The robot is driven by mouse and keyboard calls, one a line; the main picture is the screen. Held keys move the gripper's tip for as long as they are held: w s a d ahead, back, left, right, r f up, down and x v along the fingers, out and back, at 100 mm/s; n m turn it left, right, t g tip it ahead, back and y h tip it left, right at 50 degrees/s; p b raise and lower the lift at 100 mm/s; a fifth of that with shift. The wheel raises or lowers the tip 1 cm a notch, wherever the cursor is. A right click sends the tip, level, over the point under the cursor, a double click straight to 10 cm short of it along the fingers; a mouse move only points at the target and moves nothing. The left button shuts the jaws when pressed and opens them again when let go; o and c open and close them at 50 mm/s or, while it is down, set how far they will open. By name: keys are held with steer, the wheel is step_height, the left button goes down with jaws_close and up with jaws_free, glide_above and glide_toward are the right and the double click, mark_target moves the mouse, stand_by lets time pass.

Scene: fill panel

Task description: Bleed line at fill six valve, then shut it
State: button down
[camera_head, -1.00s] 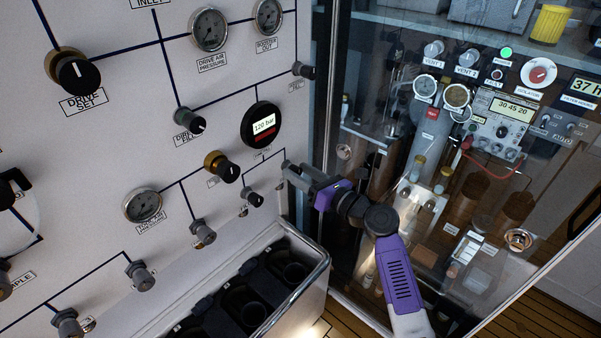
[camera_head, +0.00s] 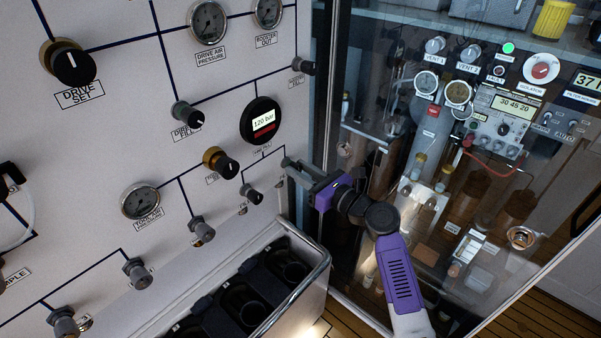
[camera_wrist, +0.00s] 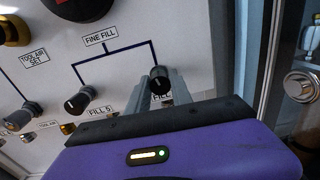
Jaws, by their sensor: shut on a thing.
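Two black fill valve knobs sit below the FINE FILL label (camera_wrist: 101,37), each on a branch of its line. My gripper (camera_wrist: 162,88) is shut on the right fill knob (camera_wrist: 160,76), its fingers on either side. That knob's label is partly hidden behind the fingers. A round digital gauge (camera_head: 262,121) above reads 120 bar.
A metal-rimmed trough (camera_head: 318,270) with dark cylinder holders stands below the panel. A glass-fronted cabinet (camera_head: 365,60) with gauges and a red cable is close on the right. The tool air set knob (camera_head: 228,168) and other knobs lie to the left.

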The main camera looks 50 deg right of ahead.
steer(key=m+b, duration=0.9)
steer(key=m, duration=0.1)
steer(key=m+y+b, duration=0.1)
steer(key=m+b, duration=0.8)
steer(key=m, duration=0.1)
steer(key=f+m+b, duration=0.1)
steer(key=m+b, duration=0.8)
steer(key=m, duration=0.2)
steer(key=shift+d+g+y, duration=0.1)
steer(key=shift+g+y, duration=0.2)
stand_by(0.5)
steer(key=shift+r, duration=0.1)
stand_by(0.5)
steer(key=c, duration=1.2)
jaws_free()
steer(key=shift+r, duration=0.1)
steer(key=shift+o, duration=0.2)
